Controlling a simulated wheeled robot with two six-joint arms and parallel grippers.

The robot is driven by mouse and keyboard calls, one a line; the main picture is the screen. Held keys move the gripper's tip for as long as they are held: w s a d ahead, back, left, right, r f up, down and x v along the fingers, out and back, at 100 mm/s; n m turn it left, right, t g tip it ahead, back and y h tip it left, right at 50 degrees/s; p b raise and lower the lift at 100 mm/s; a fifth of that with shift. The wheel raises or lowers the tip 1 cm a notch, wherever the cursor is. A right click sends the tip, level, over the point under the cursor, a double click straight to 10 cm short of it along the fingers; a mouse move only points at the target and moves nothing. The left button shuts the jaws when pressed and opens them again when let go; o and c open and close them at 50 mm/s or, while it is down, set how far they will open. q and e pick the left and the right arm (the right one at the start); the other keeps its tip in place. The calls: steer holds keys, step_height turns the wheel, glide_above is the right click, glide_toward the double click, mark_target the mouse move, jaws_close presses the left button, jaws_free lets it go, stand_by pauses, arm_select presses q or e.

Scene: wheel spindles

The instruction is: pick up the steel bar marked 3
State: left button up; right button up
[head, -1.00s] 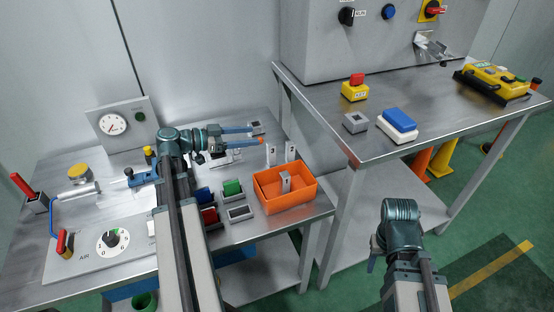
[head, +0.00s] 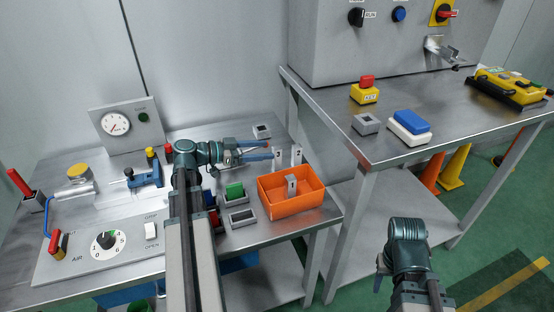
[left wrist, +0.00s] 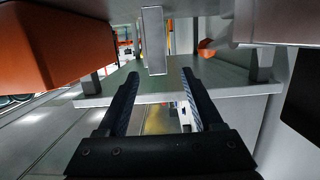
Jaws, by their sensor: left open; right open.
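Two upright steel bars stand side by side at the back of the orange bin. The left one (head: 278,158) is where the 3 read a second ago; its mark is hard to read now. The other bar (head: 296,156) stands just to its right. My left gripper (head: 271,150) is open and empty, its fingers level and pointing at the left bar. In the left wrist view, which looks upside down, a steel bar (left wrist: 153,42) is ahead between the open fingers (left wrist: 160,74), apart from them. My right gripper (head: 381,272) is low at the right, mostly hidden behind its wrist.
The orange bin (head: 310,201) holds another marked bar (head: 291,185). Grey sockets (head: 240,218), a green block (head: 235,190) and a gauge panel (head: 122,124) stand on the left bench. The taller right bench holds a blue-topped block (head: 409,122) and a yellow-red button (head: 365,90).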

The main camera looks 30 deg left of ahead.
mark_target(273, 150)
arm_select(q)
steer(key=b+x, duration=0.1)
steer(key=x, duration=0.4)
steer(key=shift+d+f, duration=0.15)
steer(key=shift+f, duration=0.05)
jaws_close()
